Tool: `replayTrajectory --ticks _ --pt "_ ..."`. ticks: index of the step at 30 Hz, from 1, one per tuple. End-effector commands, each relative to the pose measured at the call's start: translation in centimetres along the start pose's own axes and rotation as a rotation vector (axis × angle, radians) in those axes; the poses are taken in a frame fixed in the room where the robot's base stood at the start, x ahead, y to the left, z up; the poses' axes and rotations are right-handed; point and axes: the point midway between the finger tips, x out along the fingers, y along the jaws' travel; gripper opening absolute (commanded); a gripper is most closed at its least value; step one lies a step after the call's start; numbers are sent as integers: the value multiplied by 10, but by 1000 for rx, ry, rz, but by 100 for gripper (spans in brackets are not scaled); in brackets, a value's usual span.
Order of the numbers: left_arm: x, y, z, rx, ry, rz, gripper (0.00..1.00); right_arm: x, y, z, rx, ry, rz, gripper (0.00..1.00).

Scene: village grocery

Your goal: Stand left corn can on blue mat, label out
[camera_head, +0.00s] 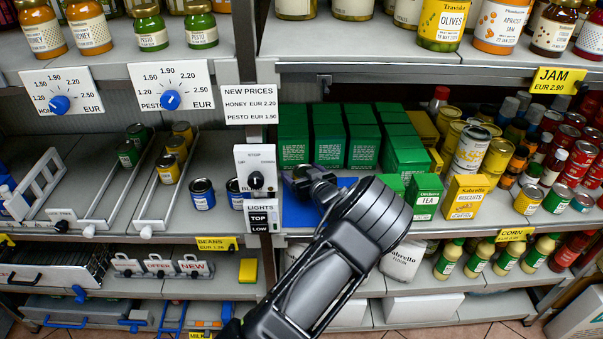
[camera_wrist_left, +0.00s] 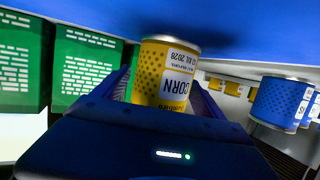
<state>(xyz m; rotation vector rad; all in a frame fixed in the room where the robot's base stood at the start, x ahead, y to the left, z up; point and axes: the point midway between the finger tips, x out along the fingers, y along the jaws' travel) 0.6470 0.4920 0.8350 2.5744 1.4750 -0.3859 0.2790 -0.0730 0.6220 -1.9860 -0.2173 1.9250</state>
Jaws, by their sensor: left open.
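A yellow corn can (camera_wrist_left: 165,73) stands between the fingers of my left gripper (camera_wrist_left: 163,95) in the left wrist view. That view is upside down, and the can looks upright, with its CORN label facing the wrist camera. Its base end is at or close to the blue mat (camera_wrist_left: 100,14); I cannot tell whether they touch. In the head view my left gripper (camera_head: 308,182) is over the blue mat (camera_head: 298,216), and the arm hides the can and part of the mat. My left gripper is open around the can. My right gripper is not in view.
Green boxes (camera_head: 328,136) stand behind the mat, and a green tea box (camera_head: 425,196) and a yellow biscuit box (camera_head: 465,198) stand right of it. A switch post (camera_head: 257,180) and blue cans (camera_head: 202,194) are at its left. Another yellow can (camera_head: 528,199) stands near the CORN tag (camera_head: 514,234).

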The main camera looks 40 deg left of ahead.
Motion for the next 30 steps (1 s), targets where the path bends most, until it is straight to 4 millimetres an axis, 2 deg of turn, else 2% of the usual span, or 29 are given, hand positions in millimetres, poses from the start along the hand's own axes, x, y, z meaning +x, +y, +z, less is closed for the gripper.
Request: replayTrajectory --ticks 5,8,15,21,25,30 --pt "-12 1 -1 0 0 1 81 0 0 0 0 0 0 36" --pt "-28 1 -1 -1 -1 2 81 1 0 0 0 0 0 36" --pt "-78 1 -1 -2 -2 3 81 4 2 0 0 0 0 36" --pt "-110 1 -1 -1 -1 1 81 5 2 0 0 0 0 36" --pt "-120 0 -1 0 0 1 81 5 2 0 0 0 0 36" --pt "-121 0 -1 0 0 -1 81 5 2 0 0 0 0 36"
